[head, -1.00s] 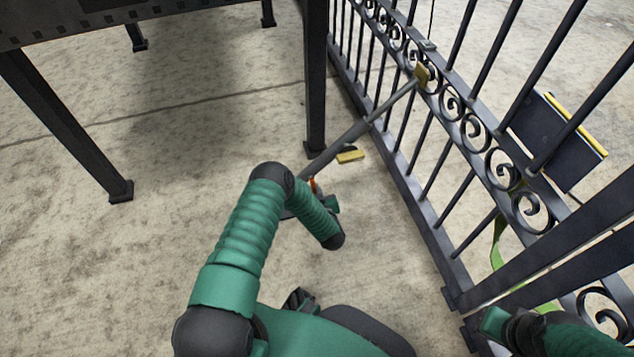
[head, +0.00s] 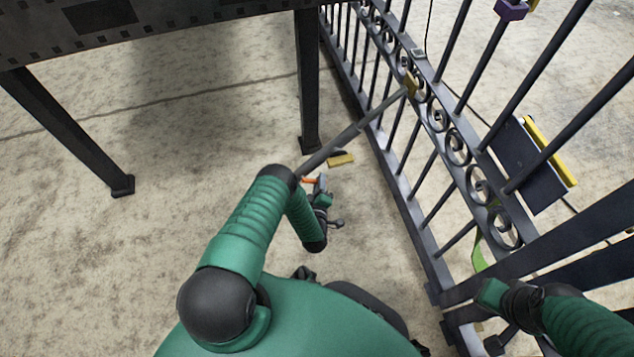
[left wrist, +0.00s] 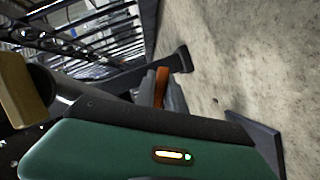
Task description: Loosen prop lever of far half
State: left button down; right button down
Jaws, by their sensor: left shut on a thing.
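The grey prop (head: 345,137) slants from the scrollwork of the gate (head: 437,115) down toward the floor; my left arm hides its lower end. The orange lever (head: 309,181) shows at that end, and also in the left wrist view (left wrist: 161,87). My left gripper (head: 321,184) is at the lever, low over the floor. It is shut, and the lever lies at its fingers; the exact contact is small and partly hidden. My right gripper (head: 493,293) is by the near gate bars at the lower right; its fingers are not clear.
A yellow block (head: 341,160) lies on the floor beside the prop. A dark table-like frame (head: 309,95) stands at the upper left on legs. A dark panel with a yellow edge (head: 527,165) is beyond the gate bars. The concrete floor at left is open.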

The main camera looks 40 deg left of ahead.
pick_arm(q)
jog(key=shift+w+d+r+n+t, duration=0.1)
jog(key=shift+d+r+n+t, duration=0.1)
jog(key=shift+r+n+t, duration=0.5)
jog(key=shift+w+d+r+n+t, duration=0.1)
jog(key=shift+d+r+n+t, duration=0.15)
jog(key=shift+n, duration=0.85)
jog(key=shift+a+r, duration=0.1)
jog(key=c, duration=1.5)
grip_release()
jog(key=shift+o, duration=0.5)
jog(key=shift+r, duration=0.1)
